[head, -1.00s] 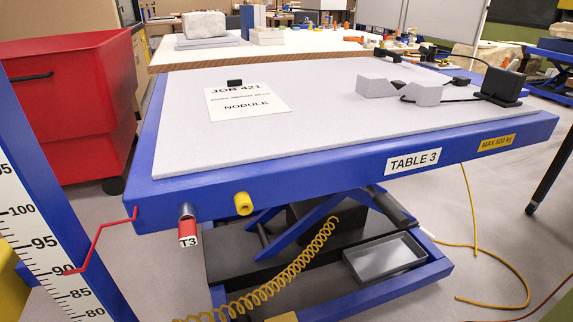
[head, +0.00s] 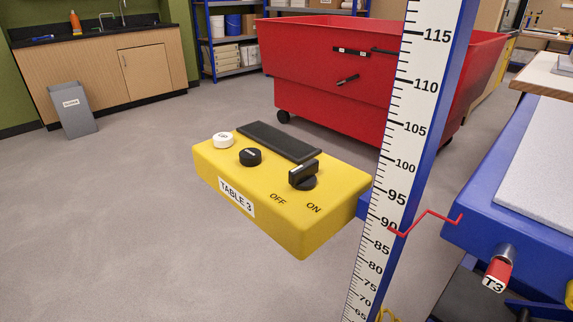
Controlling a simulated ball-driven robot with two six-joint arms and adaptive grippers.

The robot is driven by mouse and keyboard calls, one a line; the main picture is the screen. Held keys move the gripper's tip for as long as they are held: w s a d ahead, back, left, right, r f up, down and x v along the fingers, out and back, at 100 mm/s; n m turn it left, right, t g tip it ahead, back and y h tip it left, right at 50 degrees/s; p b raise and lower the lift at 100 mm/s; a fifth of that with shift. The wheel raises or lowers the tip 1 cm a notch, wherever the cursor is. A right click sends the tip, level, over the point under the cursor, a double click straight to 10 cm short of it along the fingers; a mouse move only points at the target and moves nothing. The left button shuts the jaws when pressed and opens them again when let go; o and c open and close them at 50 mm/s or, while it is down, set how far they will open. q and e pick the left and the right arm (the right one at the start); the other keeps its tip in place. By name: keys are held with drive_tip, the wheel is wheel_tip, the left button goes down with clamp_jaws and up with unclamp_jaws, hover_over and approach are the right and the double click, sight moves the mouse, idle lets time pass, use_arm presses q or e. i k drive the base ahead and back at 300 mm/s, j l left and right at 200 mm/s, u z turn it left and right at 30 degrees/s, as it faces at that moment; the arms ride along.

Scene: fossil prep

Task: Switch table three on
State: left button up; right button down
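A yellow control box (head: 325,215) labelled TABLE 3 stands at the middle of the head view, attached beside a blue post with a height scale. On its top is a black rotary switch (head: 303,175), with the words OFF and ON printed in front of it. I cannot tell clearly which word the switch handle points to. A white button (head: 223,140), a black button (head: 250,157) and a dark flat strip (head: 278,142) are also on the box. Blue table three (head: 480,225) shows in part at the right. Neither of my grippers is in view.
The white height scale (head: 398,165) stands right beside the box, with a red bent pointer (head: 425,220) by its lower part. A red wheeled bin (head: 340,90) stands behind. A grey waste bin (head: 72,110) and a sink cabinet (head: 100,65) are far left. Floor left of the box is clear.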

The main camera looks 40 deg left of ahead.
sight(302, 177)
drive_tip(key=u, duration=1.05)
